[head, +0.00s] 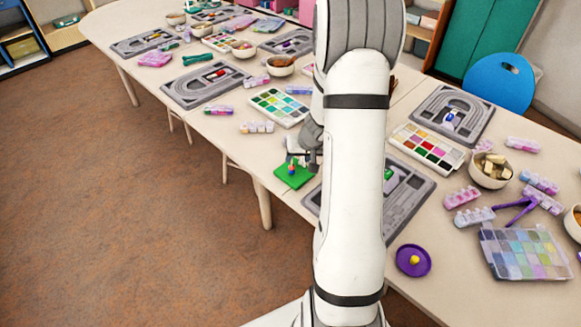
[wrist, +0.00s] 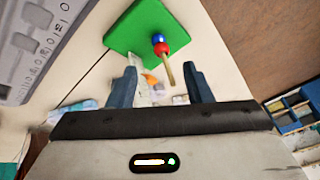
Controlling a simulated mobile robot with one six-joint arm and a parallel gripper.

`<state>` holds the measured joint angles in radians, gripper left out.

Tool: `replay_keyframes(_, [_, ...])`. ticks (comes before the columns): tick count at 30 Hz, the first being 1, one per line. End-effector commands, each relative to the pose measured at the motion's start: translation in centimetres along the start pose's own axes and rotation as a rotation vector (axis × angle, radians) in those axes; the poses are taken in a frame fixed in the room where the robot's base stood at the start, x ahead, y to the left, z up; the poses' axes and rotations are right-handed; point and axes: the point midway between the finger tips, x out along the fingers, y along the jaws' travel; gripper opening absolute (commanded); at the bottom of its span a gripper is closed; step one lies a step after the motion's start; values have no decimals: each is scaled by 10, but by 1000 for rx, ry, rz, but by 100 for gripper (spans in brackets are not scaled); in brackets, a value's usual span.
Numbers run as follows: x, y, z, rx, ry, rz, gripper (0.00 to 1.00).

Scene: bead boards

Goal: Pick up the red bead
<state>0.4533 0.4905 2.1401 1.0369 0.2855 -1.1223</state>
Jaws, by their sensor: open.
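The red bead (wrist: 162,48) is on a thin wooden peg (wrist: 169,74), next to a blue bead (wrist: 158,38) that sits closer to the board. The peg stands on a small green board (wrist: 130,32). In the head view the green board (head: 283,179) lies near the table's front edge, with the red bead (head: 292,169) small on it. My gripper (wrist: 161,84) is open and empty. Its two fingers are apart, with the peg's free end showing between them and the red bead beyond the fingertips. In the head view my arm partly hides the gripper.
A grey board (head: 408,210) lies right of the green one, partly behind my arm. A paint-like palette (head: 280,106) lies behind it. A purple dish (head: 412,260) with a yellow bead is at the right front. Open floor lies left of the table edge.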

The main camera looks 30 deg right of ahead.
Motion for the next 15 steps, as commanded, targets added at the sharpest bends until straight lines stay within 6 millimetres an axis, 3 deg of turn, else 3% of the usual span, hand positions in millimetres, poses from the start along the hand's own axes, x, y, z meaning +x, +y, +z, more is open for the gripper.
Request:
replay_keyframes(10, [47,-2,2,-1,-3,-1,46])
replay_keyframes(15, [57,-3,1,-1,-1,-1,46])
